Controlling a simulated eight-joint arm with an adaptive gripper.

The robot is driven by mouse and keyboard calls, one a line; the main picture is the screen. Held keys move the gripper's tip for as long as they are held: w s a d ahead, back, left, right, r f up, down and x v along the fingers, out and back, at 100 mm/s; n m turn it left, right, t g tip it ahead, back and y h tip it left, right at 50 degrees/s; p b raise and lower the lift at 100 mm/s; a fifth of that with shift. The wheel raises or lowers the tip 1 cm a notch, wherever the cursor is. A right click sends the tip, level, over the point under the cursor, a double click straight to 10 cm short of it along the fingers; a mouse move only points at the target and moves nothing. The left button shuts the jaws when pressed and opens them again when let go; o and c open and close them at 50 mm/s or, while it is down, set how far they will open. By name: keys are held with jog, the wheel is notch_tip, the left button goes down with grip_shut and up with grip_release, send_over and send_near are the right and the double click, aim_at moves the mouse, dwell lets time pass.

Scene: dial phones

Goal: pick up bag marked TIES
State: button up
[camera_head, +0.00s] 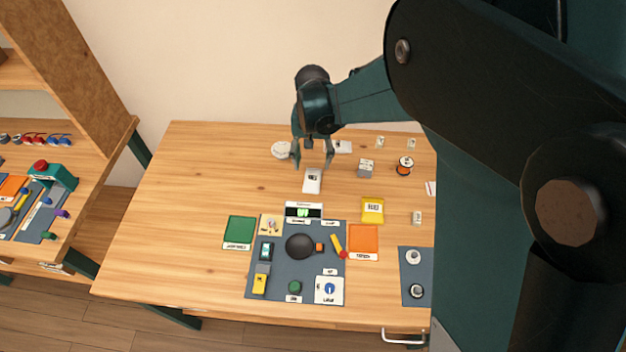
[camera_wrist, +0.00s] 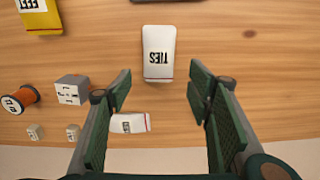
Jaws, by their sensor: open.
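The white bag marked TIES (camera_wrist: 158,54) lies on the wooden table. In the wrist view its label reads upside down, and a thin red line crosses its lower end. It also shows in the head view (camera_head: 312,181), at the middle of the table's back half. My gripper (camera_wrist: 160,85) is open, and its two fingers stand apart on either side of the bag's line, with the bag ahead of the fingertips. In the head view my gripper (camera_head: 312,162) hangs just behind the bag. Nothing is between the fingers' tips.
Another small white bag (camera_wrist: 129,123) lies near the left finger. A grey cube (camera_wrist: 72,90), an orange-and-black spool (camera_wrist: 20,99) and a yellow bag (camera_wrist: 40,14) lie left in the wrist view. A dark mat (camera_head: 272,275) with several parts lies in front. The table's left side is clear.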

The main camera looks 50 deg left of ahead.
aim_at(313, 173)
jog(key=shift+f, duration=1.05)
jog(key=shift+f, duration=0.1)
jog(key=shift+w+f+b, duration=0.2)
jog(key=shift+f+b, duration=0.3)
jog(key=shift+f, duration=2)
jog(key=shift+c, duration=0.7)
jog(key=c, duration=0.9)
